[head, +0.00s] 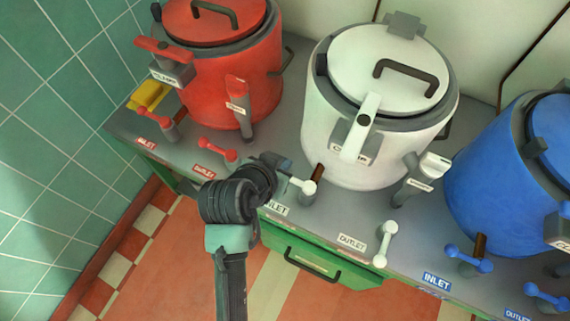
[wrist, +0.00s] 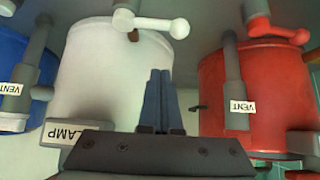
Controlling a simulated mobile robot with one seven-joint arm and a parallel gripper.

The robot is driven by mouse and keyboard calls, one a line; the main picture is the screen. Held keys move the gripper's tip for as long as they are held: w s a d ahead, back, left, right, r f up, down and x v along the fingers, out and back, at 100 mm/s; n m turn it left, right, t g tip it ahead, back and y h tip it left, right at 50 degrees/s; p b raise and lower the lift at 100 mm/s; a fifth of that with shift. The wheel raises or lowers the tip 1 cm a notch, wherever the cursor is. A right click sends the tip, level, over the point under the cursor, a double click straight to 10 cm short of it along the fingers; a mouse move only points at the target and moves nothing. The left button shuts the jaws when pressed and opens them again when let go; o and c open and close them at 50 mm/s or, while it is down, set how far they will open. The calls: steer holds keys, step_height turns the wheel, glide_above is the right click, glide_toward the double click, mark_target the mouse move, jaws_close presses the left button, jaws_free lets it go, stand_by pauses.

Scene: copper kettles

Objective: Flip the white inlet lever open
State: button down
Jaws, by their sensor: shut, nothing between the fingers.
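The white inlet lever (head: 308,187) sits on a short pipe with a brown end in front of the white kettle (head: 325,110). In the head view my gripper (head: 280,178) is just left of it and hides part of the lever. The white INLET label (head: 277,208) is partly covered by my arm. In the wrist view the picture is upside down. There the white lever (wrist: 150,24) lies across the top, with a round knob at its right end. My gripper's fingers (wrist: 160,75) are together and empty, with a visible gap to the lever.
The white outlet lever (head: 385,240) stands to the right along the bench edge. A white vent lever (head: 432,165) juts from the white kettle's right side. The red kettle (head: 220,75) stands left and the blue kettle (head: 500,175) right. A green drawer (head: 320,258) is below the bench.

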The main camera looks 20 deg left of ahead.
mark_target(293, 180)
steer(key=w+f, duration=0.1)
steer(key=f, duration=0.1)
steer(key=w+f+b, duration=0.1)
steer(key=f, duration=0.2)
steer(key=w+f+b, duration=0.1)
steer(key=f, duration=0.1)
steer(key=shift+w+f, duration=0.1)
steer(key=shift+f, duration=0.05)
steer(key=shift+s, duration=0.5)
